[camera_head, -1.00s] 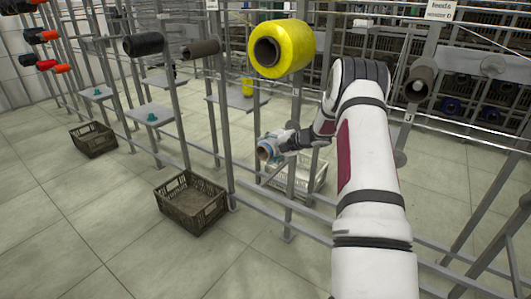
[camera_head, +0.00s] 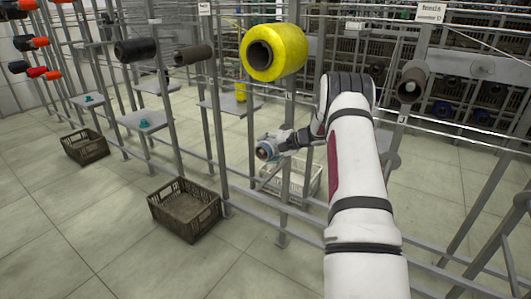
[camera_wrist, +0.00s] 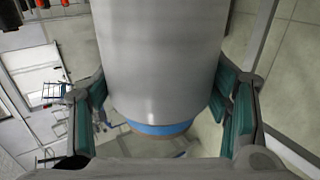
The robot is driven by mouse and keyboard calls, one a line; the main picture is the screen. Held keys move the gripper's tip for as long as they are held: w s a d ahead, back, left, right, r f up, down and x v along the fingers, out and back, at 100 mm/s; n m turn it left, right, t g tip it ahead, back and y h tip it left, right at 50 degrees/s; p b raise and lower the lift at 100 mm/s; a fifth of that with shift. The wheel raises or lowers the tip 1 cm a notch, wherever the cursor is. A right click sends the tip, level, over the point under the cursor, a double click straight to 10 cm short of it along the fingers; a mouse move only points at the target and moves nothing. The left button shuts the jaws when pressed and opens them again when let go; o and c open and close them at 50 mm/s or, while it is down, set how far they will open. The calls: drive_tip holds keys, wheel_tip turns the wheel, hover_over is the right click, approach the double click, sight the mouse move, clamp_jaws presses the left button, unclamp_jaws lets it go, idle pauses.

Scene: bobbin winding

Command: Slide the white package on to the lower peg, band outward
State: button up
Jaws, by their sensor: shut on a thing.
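The white package (camera_wrist: 165,60) fills the middle of the wrist view, with a blue band (camera_wrist: 160,129) at its end toward the bottom of the picture. My gripper (camera_wrist: 168,110) is shut on it, with one green-padded finger on each side. In the head view my gripper (camera_head: 282,143) holds the package (camera_head: 266,149) out to the left, beside a rack post under the big yellow package (camera_head: 273,52). A brown core shows at the package's near end there. I cannot make out the lower peg; the arm and package may hide it.
A dark crate (camera_head: 185,225) stands on the floor at left of centre, and another (camera_head: 85,158) farther left. A pale crate (camera_head: 315,183) stands behind the post below my gripper. Rack posts and rails surround the arm. The floor at front left is clear.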

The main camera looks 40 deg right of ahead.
drive_tip(key=shift+w+d+b, duration=0.2)
drive_tip(key=shift+d+b, duration=0.05)
drive_tip(key=shift+d, duration=0.25)
drive_tip(key=shift+w+d+b, duration=0.15)
drive_tip(key=shift+d+b, duration=0.05)
drive_tip(key=shift+d, duration=0.25)
drive_tip(key=shift+f, duration=0.45)
idle(0.3)
drive_tip(key=o, duration=1.4)
drive_tip(key=v, duration=1.2)
